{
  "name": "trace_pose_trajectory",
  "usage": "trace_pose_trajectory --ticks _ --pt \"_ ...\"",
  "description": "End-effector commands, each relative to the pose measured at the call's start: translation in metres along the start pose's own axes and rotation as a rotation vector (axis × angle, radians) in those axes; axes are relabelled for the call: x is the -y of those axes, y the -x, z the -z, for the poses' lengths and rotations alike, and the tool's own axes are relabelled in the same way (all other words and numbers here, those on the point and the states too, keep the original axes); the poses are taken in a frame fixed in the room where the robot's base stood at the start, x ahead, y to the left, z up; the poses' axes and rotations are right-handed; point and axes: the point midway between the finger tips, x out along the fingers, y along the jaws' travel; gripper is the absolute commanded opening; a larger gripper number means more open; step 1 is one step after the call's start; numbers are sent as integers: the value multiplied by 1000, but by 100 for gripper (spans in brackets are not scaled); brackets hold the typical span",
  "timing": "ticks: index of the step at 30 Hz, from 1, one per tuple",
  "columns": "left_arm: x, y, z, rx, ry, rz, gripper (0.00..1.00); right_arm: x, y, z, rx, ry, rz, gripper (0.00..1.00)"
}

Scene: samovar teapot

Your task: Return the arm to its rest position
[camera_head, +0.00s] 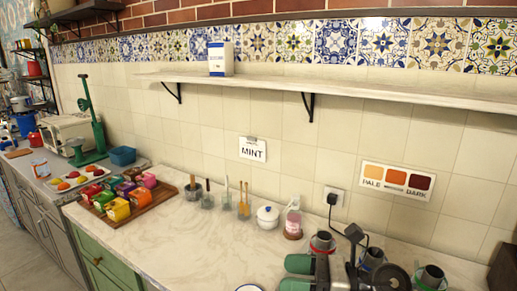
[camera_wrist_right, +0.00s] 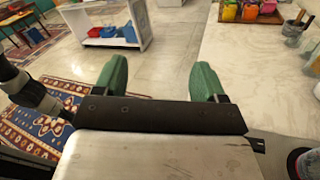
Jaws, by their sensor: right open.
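My right gripper (camera_head: 291,274) is at the bottom of the head view, right of centre, over the front of the pale counter (camera_head: 180,245). Its two green fingers point left and stand apart with nothing between them. In the right wrist view the same gripper (camera_wrist_right: 160,76) shows open and empty, with floor beyond its fingers and the counter to the right. My left gripper is not in view.
A glass bottle (camera_head: 293,222) and white sugar bowl (camera_head: 268,217) stand farther back. A wooden tray (camera_head: 150,207) holds colourful boxes. The counter's middle front is mostly clear.

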Motion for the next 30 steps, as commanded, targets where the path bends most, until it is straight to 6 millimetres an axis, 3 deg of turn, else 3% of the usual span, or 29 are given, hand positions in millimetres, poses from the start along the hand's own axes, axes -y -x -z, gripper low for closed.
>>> trace_pose_trajectory --ticks 2,6,11,14,19,24,27,28,30 --pt "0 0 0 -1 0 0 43 -7 -2 -12 220 -189 33 71" --pt "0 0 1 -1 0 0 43 -2 17 -25 581 -549 125 71" --pt "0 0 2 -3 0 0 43 18 58 -7 956 -996 272 71" --pt "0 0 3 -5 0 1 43 28 88 25 1171 -1285 392 71" --pt "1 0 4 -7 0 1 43 21 134 108 1497 -1767 656 71" --pt "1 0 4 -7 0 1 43 -19 162 188 1727 -2150 958 71" --pt "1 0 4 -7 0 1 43 -47 170 220 1809 -2303 1119 71" --pt "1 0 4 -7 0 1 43 -55 172 228 -1770 2268 -1131 71" --pt "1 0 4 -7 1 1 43 -75 176 244 -1674 2172 -1142 71"
